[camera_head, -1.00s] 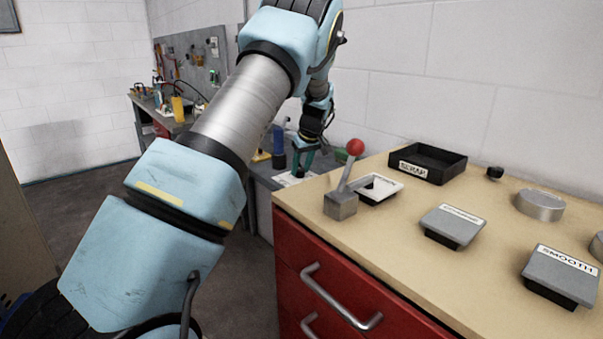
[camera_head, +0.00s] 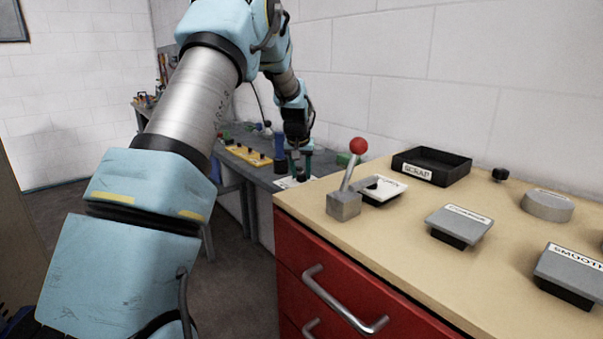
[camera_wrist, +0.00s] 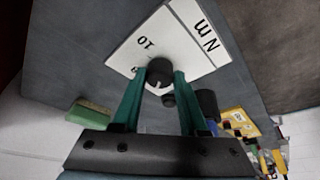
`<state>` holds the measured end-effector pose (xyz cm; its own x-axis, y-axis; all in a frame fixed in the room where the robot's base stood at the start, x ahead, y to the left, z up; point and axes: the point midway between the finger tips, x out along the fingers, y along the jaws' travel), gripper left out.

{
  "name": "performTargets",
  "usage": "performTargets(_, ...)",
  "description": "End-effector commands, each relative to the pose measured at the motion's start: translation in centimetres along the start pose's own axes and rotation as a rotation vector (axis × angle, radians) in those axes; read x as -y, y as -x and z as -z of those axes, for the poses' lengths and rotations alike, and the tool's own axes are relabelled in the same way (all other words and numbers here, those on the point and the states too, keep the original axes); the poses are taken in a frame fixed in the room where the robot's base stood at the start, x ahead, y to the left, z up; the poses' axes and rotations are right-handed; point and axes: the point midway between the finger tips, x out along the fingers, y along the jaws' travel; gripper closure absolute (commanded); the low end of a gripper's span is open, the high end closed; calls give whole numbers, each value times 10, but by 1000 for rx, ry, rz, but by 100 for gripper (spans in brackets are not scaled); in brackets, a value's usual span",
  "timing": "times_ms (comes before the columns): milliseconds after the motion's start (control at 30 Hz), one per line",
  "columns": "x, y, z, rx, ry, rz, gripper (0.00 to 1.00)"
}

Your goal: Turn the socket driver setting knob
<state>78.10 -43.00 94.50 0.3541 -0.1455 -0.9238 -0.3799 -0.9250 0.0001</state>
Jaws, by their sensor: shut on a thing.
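The setting knob (camera_wrist: 159,73) is small, black and round, with a pale mark on its lower edge in the wrist view. It sits on a white dial plate (camera_wrist: 187,30) printed "Nm" and "10". My gripper (camera_wrist: 156,73) has green fingers, one on each side of the knob, and is shut on it. In the head view my gripper (camera_head: 298,160) points down over the plate (camera_head: 287,183) on the grey bench. The knob itself is hidden there, and part of the plate's scale is covered in the wrist view.
A wooden-topped red cabinet (camera_head: 300,240) stands at the right, close to my gripper. On it are a red-balled lever (camera_head: 358,146), a black SCRAP tray (camera_head: 425,178) and grey labelled blocks. A yellow strip (camera_head: 247,155) lies on the grey bench left of my gripper.

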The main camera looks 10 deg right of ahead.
Motion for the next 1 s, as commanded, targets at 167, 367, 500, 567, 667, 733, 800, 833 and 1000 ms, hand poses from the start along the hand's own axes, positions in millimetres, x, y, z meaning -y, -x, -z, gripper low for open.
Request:
performTargets(167, 0, 0, 0, 1, -16, -7, 100)
performTargets(367, 0, 0, 0, 1, -18, -8, 100)
performTargets(500, 0, 0, 0, 1, -18, -8, 100)
performTargets(567, 0, 0, 0, 1, -17, -8, 52)
performTargets(667, 0, 0, 0, 0, -17, -7, 41)
performTargets(733, 0, 0, 0, 0, -17, -7, 33)
performTargets(800, 0, 0, 0, 0, -17, -7, 28)
performTargets(833, 0, 0, 0, 0, -17, -7, 28)
performTargets(1000, 0, 0, 0, 0, -17, -7, 28)
